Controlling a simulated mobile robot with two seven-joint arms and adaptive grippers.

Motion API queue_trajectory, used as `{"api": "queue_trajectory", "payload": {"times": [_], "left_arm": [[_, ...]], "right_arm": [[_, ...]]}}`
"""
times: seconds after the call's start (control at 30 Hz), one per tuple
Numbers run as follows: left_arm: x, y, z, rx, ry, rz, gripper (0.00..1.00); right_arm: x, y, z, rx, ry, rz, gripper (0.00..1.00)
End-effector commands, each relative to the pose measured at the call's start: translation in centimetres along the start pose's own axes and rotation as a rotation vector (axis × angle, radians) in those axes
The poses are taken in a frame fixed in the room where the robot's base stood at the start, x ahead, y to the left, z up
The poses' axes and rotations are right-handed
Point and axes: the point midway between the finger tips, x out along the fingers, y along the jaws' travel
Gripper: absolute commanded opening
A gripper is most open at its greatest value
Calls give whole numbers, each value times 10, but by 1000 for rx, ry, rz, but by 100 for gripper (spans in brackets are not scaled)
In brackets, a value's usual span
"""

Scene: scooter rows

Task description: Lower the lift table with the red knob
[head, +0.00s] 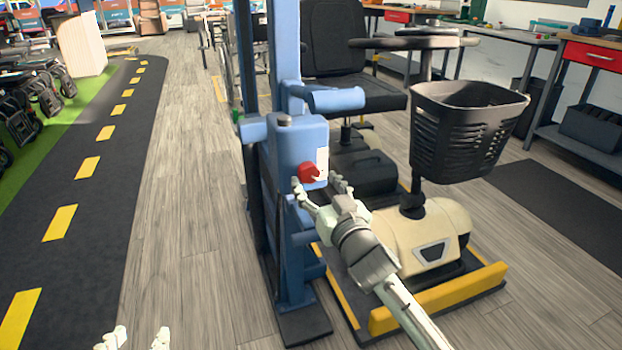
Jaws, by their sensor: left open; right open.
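The red knob (308,173) sits on the front of the blue lift column (290,140), beside a small white plate. My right gripper (320,183) is open at the knob, with one finger just left of and below it and the other to its right. I cannot tell whether a finger touches the knob. The lift table (360,318), a low dark platform with yellow edges, carries a cream scooter (420,228) with a black basket. My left gripper (135,340) is open and empty at the bottom edge, far from the knob.
Workbenches (590,65) with red drawers stand at the right. A dark road mat (100,170) with yellow dashes runs along the left, beside parked black scooters or wheelchairs (35,90). The wooden floor between the mat and the lift is clear.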

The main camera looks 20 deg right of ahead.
Motion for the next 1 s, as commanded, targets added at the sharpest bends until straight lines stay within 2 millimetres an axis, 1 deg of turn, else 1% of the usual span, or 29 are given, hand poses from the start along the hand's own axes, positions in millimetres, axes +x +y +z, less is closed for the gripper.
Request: {"api": "queue_trajectory", "payload": {"times": [0.03,0.1,0.23,0.37,0.57,0.67,0.9,0.97,1.0], "left_arm": [[0,1,-1,-1,6,2,48],[1,2,-3,-2,18,4,48],[1,3,-6,-3,32,7,48],[1,4,-8,-3,37,8,48],[1,4,-8,-3,38,8,48],[1,4,-8,-3,37,8,48],[1,4,-8,-3,38,8,48],[1,4,-8,-3,38,8,48],[1,4,-8,-3,38,8,48]], "right_arm": [[9,0,-1,-2,1,0,61],[18,0,0,-2,1,1,61],[30,0,0,-2,-1,0,61],[34,0,1,-1,-2,0,61],[34,0,1,-1,-2,0,61],[34,0,1,-1,-2,1,50],[34,0,1,-1,-2,1,20],[34,0,1,-1,-2,0,13],[34,0,1,-1,-2,0,11]]}}
